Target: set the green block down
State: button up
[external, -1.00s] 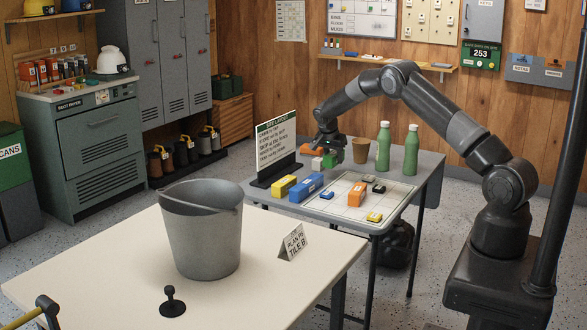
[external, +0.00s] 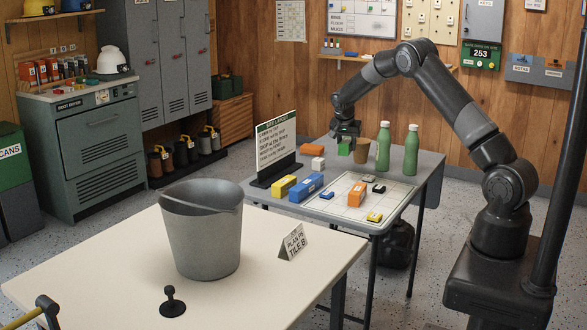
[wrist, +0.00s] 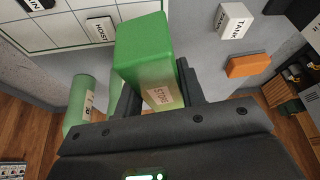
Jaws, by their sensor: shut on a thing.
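My gripper (external: 345,140) is shut on the green block (external: 344,148) over the far part of the grey table, just left of the brown cup. In the wrist view the green block (wrist: 145,50) stands out between the dark fingers, with a pale label on its side. Whether its underside touches the tabletop is hard to tell. A white block (external: 318,163) and an orange block (external: 311,150) lie to its left. The white block (wrist: 236,20) and orange block (wrist: 248,66) are apart from it in the wrist view.
The brown cup (external: 362,151) and two green bottles (external: 383,146) stand close on the right. Yellow (external: 284,186) and blue (external: 306,188) blocks lie nearer. A white gridded board (external: 347,211) carries small blocks and an orange one.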

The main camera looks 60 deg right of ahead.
jog(key=w+a+n+t+y, duration=0.1)
jog(key=w+a+n, duration=0.4)
jog(key=a, duration=0.8)
jog(key=w+a+n+t+y, duration=0.15)
jog(key=w+a+n, duration=0.3)
jog(key=a, duration=0.85)
jog(key=w+a+n+t+y, duration=0.15)
jog(key=w+a+n, duration=0.35)
jog(key=a, duration=0.8)
jog(key=shift+n, duration=0.55)
jog(key=w+a+f, duration=0.1)
jog(key=a+f, duration=0.1)
jog(key=a, duration=0.1)
jog(key=w+a+f, duration=0.1)
jog(key=a+f, duration=0.1)
jog(key=a, duration=0.2)
jog(key=w+a+f, duration=0.1)
jog(key=a+f, duration=0.1)
jog(key=a, duration=0.1)
jog(key=shift+w+a, duration=0.1)
jog(key=shift+a, duration=0.1)
jog(key=shift+w+a+f, duration=0.2)
jog(key=shift+a+f, duration=0.15)
jog(key=shift+a, duration=0.1)
jog(key=shift+f, duration=2)
jog(key=shift+f, duration=0.1)
jog(key=o, duration=1.1)
jog(key=shift+c, duration=0.2)
